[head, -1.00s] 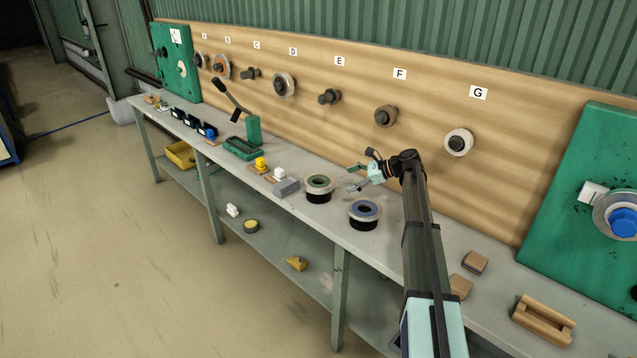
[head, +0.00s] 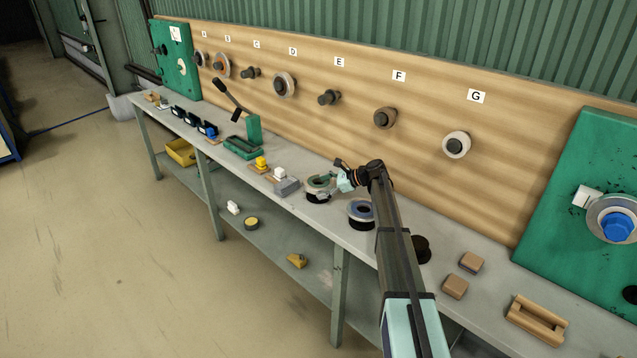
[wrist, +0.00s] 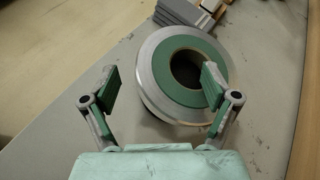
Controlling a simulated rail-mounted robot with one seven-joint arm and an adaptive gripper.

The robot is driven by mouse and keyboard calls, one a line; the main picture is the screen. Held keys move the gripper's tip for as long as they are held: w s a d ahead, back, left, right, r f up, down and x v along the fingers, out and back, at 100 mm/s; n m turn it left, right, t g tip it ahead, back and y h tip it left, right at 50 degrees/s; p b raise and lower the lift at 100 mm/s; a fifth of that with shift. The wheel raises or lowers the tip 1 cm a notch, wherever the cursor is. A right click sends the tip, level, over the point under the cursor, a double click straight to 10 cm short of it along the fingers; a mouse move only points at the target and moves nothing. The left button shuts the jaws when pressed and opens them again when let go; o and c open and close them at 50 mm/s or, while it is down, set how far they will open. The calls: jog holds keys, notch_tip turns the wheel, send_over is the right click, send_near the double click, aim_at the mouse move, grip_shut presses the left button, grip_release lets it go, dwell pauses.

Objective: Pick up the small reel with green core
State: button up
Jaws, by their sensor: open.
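The reel with the green core (head: 316,183) lies flat on the bench, with a pale rim around a green ring and a dark hole. In the wrist view the green-core reel (wrist: 151,75) is ahead of my gripper (wrist: 158,85), slightly right of centre. My gripper is open and empty. Its right finger overlaps the reel's ring and hole in the picture; its left finger is beside the rim. I cannot tell whether either touches it. In the head view my gripper (head: 330,190) is at the reel's right side and hides part of it.
A blue-grey-core reel (head: 361,210) lies to the right, partly behind my arm. Grey blocks (head: 287,187) stand just left of the green-core reel. The pegboard (head: 330,130) with lettered pegs rises behind. Brown blocks (head: 471,262) lie further right on the bench (head: 330,216).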

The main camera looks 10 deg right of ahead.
jog(key=shift+a, duration=0.1)
grip_shut()
dwell(0.3)
